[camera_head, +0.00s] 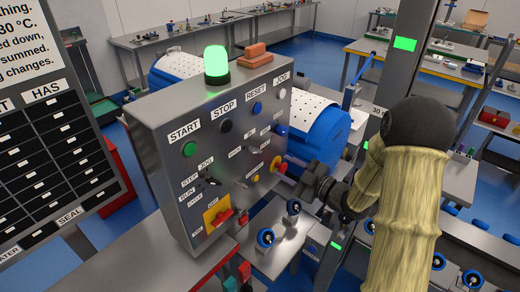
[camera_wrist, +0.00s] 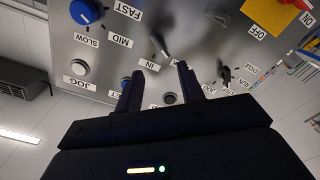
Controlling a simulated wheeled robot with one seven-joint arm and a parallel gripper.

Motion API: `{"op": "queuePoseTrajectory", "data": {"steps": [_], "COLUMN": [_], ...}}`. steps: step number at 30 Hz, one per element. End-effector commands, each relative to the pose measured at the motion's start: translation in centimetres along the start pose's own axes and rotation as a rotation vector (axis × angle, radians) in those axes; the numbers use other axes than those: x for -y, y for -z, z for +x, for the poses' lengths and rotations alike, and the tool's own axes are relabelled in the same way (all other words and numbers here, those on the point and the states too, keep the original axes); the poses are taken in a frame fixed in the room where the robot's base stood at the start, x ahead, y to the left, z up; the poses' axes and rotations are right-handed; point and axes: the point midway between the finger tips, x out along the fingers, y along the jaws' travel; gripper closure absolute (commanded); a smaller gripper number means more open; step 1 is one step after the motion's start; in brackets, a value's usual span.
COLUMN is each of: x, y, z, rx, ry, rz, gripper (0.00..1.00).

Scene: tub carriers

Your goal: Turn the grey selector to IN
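The grey control panel (camera_head: 160,130) stands at the centre of the head view. In the wrist view, where the panel appears upside down, the grey selector (camera_wrist: 160,43) is a slim lever just beyond my fingertips. The IN label (camera_wrist: 150,65) lies close to it, near the left finger. I cannot tell exactly which mark the selector points to. My gripper (camera_wrist: 160,68) is open and empty, with its two dark fingers apart and the selector roughly in line with the gap. In the head view my gripper (camera_head: 306,179) is to the right of the panel face.
Close by are a blue speed knob (camera_wrist: 86,11), a white JOG button (camera_wrist: 79,67), a black mode selector (camera_wrist: 223,72) and a yellow-backed red switch (camera_head: 218,216). A blue drum (camera_head: 322,128) stands behind.

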Motion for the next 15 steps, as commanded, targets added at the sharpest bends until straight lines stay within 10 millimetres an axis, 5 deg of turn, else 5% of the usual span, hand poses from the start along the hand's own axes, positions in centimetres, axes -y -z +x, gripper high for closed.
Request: {"op": "queuePoseTrajectory", "data": {"steps": [15], "x": [-0.1], "y": [0.3], "z": [8.9], "rx": [-0.002], "ry": [0.002], "rz": [0.000], "gripper": [0.61]}}
